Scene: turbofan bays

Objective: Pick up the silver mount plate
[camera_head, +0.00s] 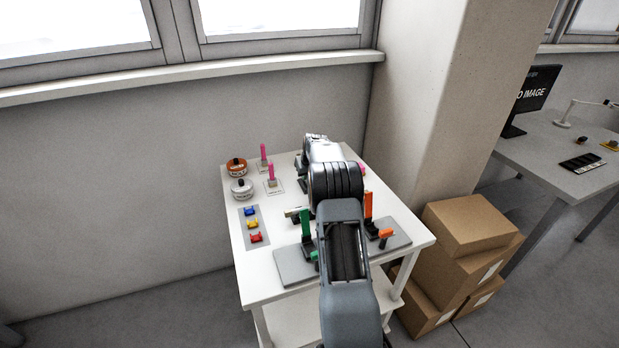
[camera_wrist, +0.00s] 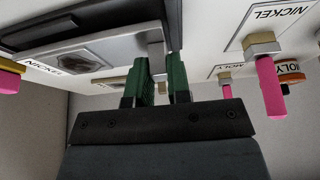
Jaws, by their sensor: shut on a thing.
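In the wrist view, the two green fingers of my gripper (camera_wrist: 161,62) are closed on the edge of the silver mount plate (camera_wrist: 126,48). The plate extends to the left of the fingers, with a dark oval patch on its face and a black part beside it. A NICKEL label lies near the plate's left end, on the white surface. I cannot tell whether the plate touches anything beneath it. In the head view, my arm reaches over the white table (camera_head: 262,284) and hides most of the gripper and the plate.
Pink-handled pieces (camera_head: 271,172) stand at the table's back left, beside an orange-brown tin (camera_head: 236,167) and a silver tin (camera_head: 241,189). Small coloured clips (camera_head: 253,224) lie on a grey mat. Green and orange uprights (camera_head: 369,206) stand near the front. Cardboard boxes (camera_head: 470,226) are stacked right of the table.

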